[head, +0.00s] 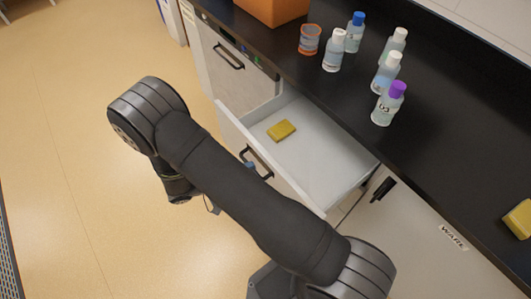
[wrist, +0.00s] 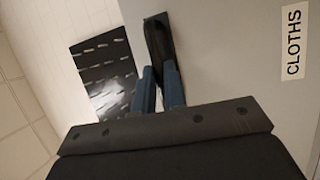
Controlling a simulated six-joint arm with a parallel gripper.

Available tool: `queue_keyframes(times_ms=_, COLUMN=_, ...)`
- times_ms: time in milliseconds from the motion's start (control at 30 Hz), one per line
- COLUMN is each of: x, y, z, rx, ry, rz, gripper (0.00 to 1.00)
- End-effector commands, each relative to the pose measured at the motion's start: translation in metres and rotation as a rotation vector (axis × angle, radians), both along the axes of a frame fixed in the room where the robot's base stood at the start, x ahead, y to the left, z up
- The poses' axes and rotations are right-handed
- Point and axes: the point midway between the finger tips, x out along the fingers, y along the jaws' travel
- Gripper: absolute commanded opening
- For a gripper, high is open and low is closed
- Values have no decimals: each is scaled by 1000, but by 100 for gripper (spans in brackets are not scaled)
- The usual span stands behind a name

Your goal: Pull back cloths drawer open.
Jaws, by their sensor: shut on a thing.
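The cloths drawer (head: 325,165) stands pulled out from under the black counter in the head view, its pale inside showing. A yellow sponge or folded cloth (head: 281,130) lies in it. Its front (wrist: 225,55) bears a CLOTHS label (wrist: 293,42) in the wrist view. My gripper (wrist: 158,85), with blue fingers, is shut on the black drawer handle (wrist: 160,45). In the head view the handle (head: 258,163) shows on the outer face of the drawer, with a bit of blue finger at it; my arm hides most of the gripper.
Several bottles (head: 388,103), an orange-rimmed cup (head: 310,39) and an orange box (head: 272,8) stand on the black counter (head: 440,120). Another yellow piece (head: 519,218) lies at right. A closed drawer (head: 235,65) is at left, a WARE front (head: 420,250) at right. The floor at left is clear.

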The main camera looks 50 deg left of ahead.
Motion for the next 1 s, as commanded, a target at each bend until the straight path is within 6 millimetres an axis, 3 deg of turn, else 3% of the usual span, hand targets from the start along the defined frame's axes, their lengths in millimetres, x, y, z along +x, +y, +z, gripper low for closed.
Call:
queue_keyframes(times_ms=200, x=-45, y=1, z=0, rx=1, ry=1, rz=3, gripper=0)
queue_keyframes(times_ms=400, x=-68, y=0, z=0, rx=1, ry=0, rz=1, gripper=0)
queue_keyframes(times_ms=967, x=-77, y=1, z=0, rx=1, ry=0, rz=0, gripper=0)
queue_keyframes(times_ms=1000, x=-77, y=1, z=0, rx=1, ry=0, rz=0, gripper=16)
